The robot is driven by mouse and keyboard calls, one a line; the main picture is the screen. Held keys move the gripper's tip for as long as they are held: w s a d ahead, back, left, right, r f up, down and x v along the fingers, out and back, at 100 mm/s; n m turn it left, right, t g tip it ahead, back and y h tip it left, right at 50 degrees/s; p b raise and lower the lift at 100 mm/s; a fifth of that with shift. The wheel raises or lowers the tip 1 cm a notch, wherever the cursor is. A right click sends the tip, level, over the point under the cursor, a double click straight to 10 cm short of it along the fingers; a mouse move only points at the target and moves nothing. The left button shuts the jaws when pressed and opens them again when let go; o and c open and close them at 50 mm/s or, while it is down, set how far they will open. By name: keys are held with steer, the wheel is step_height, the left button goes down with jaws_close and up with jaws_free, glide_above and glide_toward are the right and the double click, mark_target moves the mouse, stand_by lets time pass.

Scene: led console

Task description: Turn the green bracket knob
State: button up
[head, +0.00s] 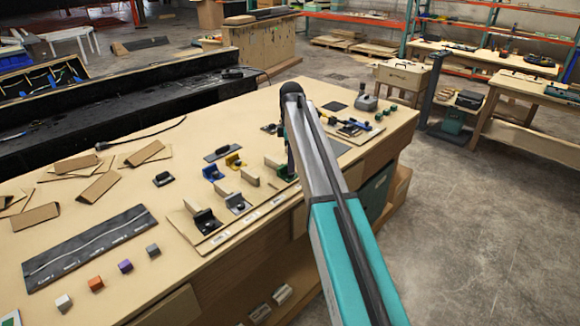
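The green bracket (286,173) stands on the wooden workbench (255,100), at the right end of a group of small coloured brackets. Its knob cannot be made out at this size. My arm reaches in from the lower right, bends at a dark joint above the bench and comes down at the green bracket. My gripper (291,163) is a small dark shape right at or just above this bracket, partly behind my arm link. I cannot tell whether it touches the bracket or whether its fingers are open.
Blue (211,173), yellow (233,160), grey (237,204) and black (206,221) brackets stand left of the green one, with upright wooden pieces between them. A grey box with a knob (366,102) stands at the back right. Cardboard pieces (98,187) and small cubes (125,266) lie left.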

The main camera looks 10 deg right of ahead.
steer(key=shift+f+p, duration=0.3)
steer(key=shift+f, duration=1.2)
jaws_close()
